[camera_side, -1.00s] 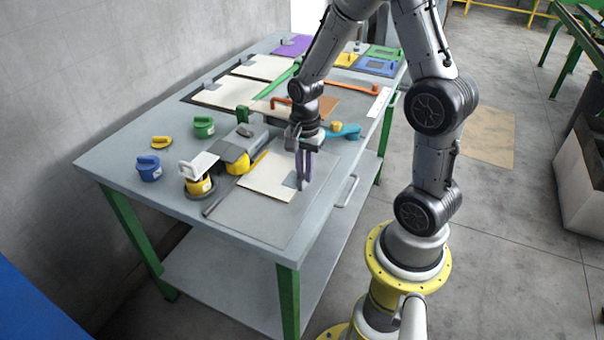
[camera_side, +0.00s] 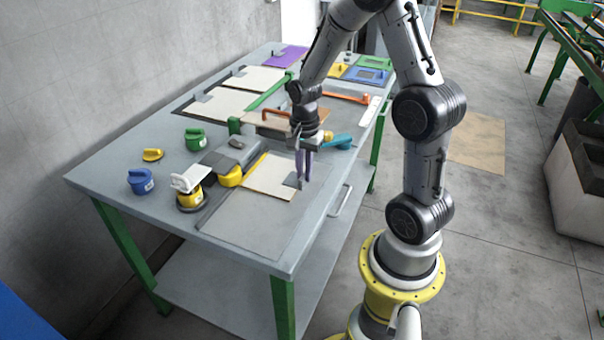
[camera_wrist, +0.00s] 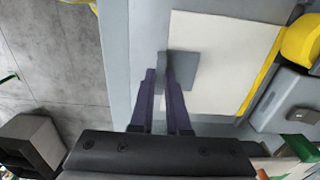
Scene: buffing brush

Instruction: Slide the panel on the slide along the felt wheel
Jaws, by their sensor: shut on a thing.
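The cream panel (camera_side: 268,180) lies flat on the table-top slide, with a grey tab (camera_side: 291,181) at its right edge. My gripper (camera_side: 303,180) points down at that edge. In the wrist view, the purple fingers of my gripper (camera_wrist: 167,78) are shut on the upright part of the grey tab (camera_wrist: 183,72), and the panel (camera_wrist: 220,55) spreads to the right. A grey machine (camera_side: 235,152) with a yellow rounded part (camera_side: 230,178) stands at the panel's left edge. That part also shows in the wrist view (camera_wrist: 302,42). I cannot tell where the felt itself touches.
A yellow tool with a white handle (camera_side: 187,182), a blue knob (camera_side: 141,182) and a green knob (camera_side: 195,139) stand to the left. A green bar (camera_side: 270,91), an orange handle (camera_side: 345,97) and other panels lie behind. The table's front (camera_side: 255,235) is clear.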

